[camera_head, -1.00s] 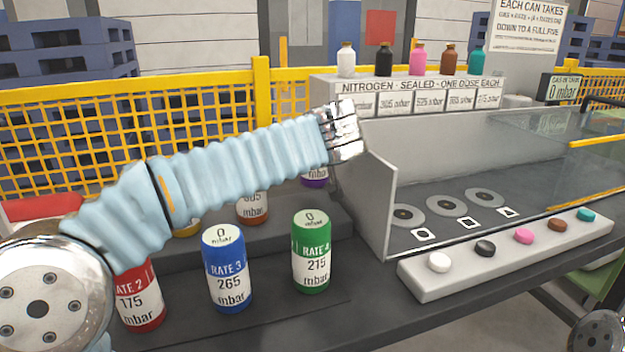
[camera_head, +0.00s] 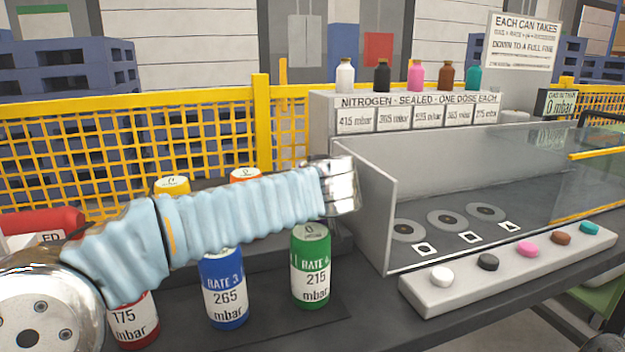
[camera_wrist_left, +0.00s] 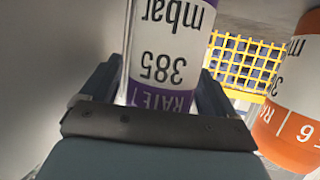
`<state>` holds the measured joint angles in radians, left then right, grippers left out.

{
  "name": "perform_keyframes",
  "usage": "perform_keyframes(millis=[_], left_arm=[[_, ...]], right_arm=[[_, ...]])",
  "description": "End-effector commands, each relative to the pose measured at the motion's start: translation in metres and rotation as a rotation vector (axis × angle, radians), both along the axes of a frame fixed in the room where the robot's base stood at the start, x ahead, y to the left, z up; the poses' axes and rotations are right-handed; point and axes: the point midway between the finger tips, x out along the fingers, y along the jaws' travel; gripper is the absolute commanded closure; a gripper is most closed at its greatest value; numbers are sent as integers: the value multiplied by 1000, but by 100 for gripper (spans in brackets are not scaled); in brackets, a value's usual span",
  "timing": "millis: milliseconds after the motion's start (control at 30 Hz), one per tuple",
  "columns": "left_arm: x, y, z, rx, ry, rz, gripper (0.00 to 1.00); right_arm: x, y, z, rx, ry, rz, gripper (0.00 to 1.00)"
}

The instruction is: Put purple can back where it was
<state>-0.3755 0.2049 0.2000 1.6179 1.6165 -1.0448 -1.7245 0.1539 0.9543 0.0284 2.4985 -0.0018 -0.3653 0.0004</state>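The purple can (camera_wrist_left: 160,65), labelled 385 mbar, stands between the two fingers of my left gripper (camera_wrist_left: 158,95) in the left wrist view, where it appears upside down. The fingers lie close along both its sides and seem shut on it. In the head view my left forearm and silver wrist hide the can and the fingertips, around the back row behind the green can (camera_head: 311,270). An orange can (camera_wrist_left: 295,110) stands beside the purple one, apart from it; its top shows in the head view (camera_head: 246,174). My right gripper is not in view.
A blue can (camera_head: 224,290) and a red can (camera_head: 135,325) stand in the front row, with a yellow can (camera_head: 172,185) behind. The clear-fronted grey case (camera_head: 378,215) is close right of my left wrist. A button strip (camera_head: 450,293) lies before it.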

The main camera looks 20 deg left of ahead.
Motion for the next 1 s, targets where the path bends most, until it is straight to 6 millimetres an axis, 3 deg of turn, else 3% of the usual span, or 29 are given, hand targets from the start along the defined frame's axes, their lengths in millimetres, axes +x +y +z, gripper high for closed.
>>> perform_keyframes(millis=[367,800,1000], left_arm=[[-7,-4,7,-1,-1,-3,12],[-87,-37,39,-1,-1,-3,12],[-103,-44,44,0,0,-1,12]], right_arm=[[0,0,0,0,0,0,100],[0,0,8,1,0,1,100],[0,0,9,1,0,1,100]])
